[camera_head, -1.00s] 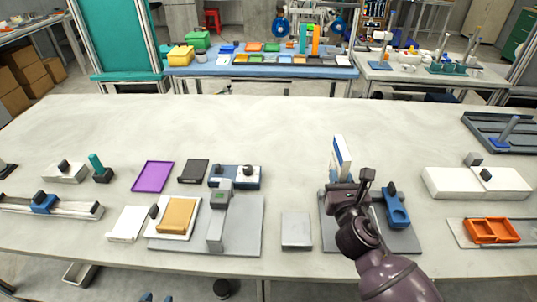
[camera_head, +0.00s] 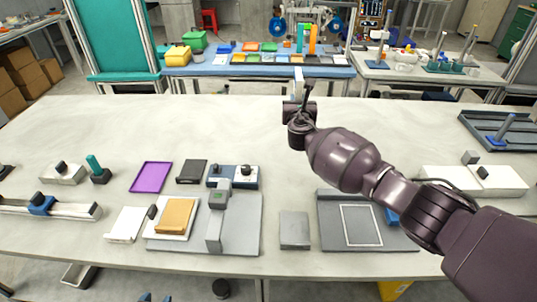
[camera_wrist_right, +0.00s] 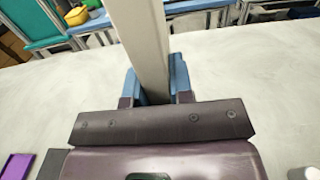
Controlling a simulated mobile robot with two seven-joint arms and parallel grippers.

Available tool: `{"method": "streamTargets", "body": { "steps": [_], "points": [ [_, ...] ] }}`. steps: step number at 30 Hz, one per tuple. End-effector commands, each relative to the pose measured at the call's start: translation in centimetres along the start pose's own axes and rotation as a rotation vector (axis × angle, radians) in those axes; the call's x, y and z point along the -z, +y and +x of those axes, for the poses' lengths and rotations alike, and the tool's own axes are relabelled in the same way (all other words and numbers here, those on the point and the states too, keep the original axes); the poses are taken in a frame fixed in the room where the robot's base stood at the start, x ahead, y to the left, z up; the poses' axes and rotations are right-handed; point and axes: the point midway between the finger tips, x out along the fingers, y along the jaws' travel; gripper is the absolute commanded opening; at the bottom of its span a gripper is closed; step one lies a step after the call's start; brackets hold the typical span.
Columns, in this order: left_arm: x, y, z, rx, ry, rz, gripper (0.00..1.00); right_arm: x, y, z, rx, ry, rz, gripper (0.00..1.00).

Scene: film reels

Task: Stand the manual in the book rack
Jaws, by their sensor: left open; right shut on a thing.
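The manual (camera_head: 298,78) is a thin white slab, seen almost edge-on above my right gripper (camera_head: 298,98). In the right wrist view the manual (camera_wrist_right: 143,40) stands upright between the two blue finger pads, and the gripper is shut on it. My right gripper holds it out over the back part of the near table. No book rack can be made out for sure; upright teal and orange items (camera_head: 313,40) stand on the blue table behind. Of my left gripper (camera_head: 157,298), only blue fingertips show at the bottom edge, apart and empty.
A grey plate with a white outline (camera_head: 361,228) lies empty at the front right, partly behind my right arm. A purple tray (camera_head: 151,177), a tan block (camera_head: 176,215) and a white box (camera_head: 450,178) stand on the near table (camera_head: 200,125). Its back half is mostly clear.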

Motion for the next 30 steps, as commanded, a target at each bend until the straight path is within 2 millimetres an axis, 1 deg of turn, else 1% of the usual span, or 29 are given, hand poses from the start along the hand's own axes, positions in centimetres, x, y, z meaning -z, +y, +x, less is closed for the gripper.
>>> {"method": "streamTargets", "body": {
  "steps": [1, 3, 5, 6, 8, 12, 21, 24, 26, 30],
  "points": [
    [0.0, 0.0, 0.0, 0.0, 0.0, 0.0, 0.43, -0.6, 0.0, 0.5, 0.006, -0.002, -0.001, 0.0],
    [0.0, 0.0, 0.0, 0.0, 0.0, 0.0, 0.43, -0.9, -0.1, 0.9, 0.012, 0.0, -0.002, 0.0],
    [-0.1, 0.0, 0.1, 0.0, -0.001, 0.0, 0.43, -0.8, -0.1, 1.1, 0.015, 0.001, -0.002, 0.0],
    [-0.3, 0.0, 0.2, 0.0, -0.002, 0.0, 0.43, -0.4, -0.1, 1.1, 0.016, 0.002, -0.002, 0.0],
    [-0.7, 0.1, 0.3, 0.0, -0.004, 0.0, 0.43, 0.7, -0.2, 1.1, 0.016, 0.005, -0.001, 0.0],
    [-2.1, 0.2, 0.9, -0.001, -0.014, 0.0, 0.43, 4.0, -0.1, 1.1, 0.015, 0.007, -0.001, 0.0],
    [-5.3, 0.5, 2.0, -0.004, -0.044, 0.001, 0.43, 10.5, -0.1, 1.0, 0.014, 0.008, -0.003, 0.0],
    [-6.3, 0.6, 2.3, -0.005, -0.056, 0.001, 0.43, 12.1, -0.1, 1.0, 0.014, 0.007, -0.001, 0.0],
    [-6.5, 0.6, 2.4, -0.006, -0.061, 0.001, 0.43, 12.7, -0.1, 1.0, 0.015, 0.005, -0.002, 0.0],
    [-6.1, 0.7, 2.6, -0.007, -0.052, 0.002, 0.43, 13.3, -0.2, 1.1, 0.015, 0.003, 0.0, 0.0]
  ]
}}
